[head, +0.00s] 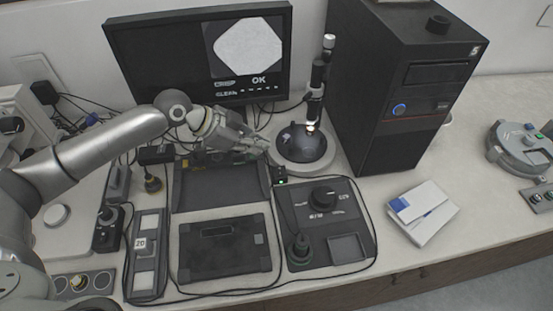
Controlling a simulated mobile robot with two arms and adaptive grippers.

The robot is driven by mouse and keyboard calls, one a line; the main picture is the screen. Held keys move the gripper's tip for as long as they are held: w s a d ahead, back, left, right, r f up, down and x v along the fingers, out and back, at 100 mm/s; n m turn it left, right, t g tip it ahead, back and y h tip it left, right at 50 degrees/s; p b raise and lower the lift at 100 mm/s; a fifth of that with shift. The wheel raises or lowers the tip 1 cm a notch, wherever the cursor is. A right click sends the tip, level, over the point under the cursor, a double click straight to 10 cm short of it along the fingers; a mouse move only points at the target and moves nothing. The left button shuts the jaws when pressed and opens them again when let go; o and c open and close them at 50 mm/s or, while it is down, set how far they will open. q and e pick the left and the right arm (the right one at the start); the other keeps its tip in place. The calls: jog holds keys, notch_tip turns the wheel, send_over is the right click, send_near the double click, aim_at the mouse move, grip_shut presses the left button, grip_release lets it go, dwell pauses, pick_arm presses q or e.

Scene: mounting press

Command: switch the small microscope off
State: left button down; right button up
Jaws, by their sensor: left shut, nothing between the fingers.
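The small microscope (317,83) stands upright on a round pale base at the back of the bench, between the monitor and the black computer tower. A light glows at its lower end, above a dark dome (302,143) on the base. My left gripper (262,146) is shut and empty, just left of the microscope's base. I cannot tell whether its tips touch the base. A small black switch box with a green light (281,181) lies in front of the base, on a cable. My right gripper is not in view.
A monitor (200,52) showing "OK" stands behind my left gripper. Black trays, a flat black device (225,262) and a control panel (352,215) with a knob fill the front.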

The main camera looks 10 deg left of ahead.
pick_arm(q)
jog(key=p, duration=0.2)
send_over(277, 170)
jog(key=f, duration=0.5)
jog(key=shift+s+d, duration=0.2)
jog(key=shift+d, duration=0.05)
notch_tip(277, 170, down, 3)
jog(key=shift+w+a+r+p, duration=0.1)
jog(key=shift+a+r+p, duration=0.1)
jog(key=shift+p, duration=0.15)
jog(key=shift+w+f, duration=0.1)
jog(key=shift+f, duration=0.65)
jog(key=shift+w+a+f+b, duration=0.1)
jog(key=shift+f+b, duration=0.4)
jog(key=shift+b, duration=0.35)
jog(key=shift+r, duration=0.25)
jog(key=shift+p, duration=0.3)
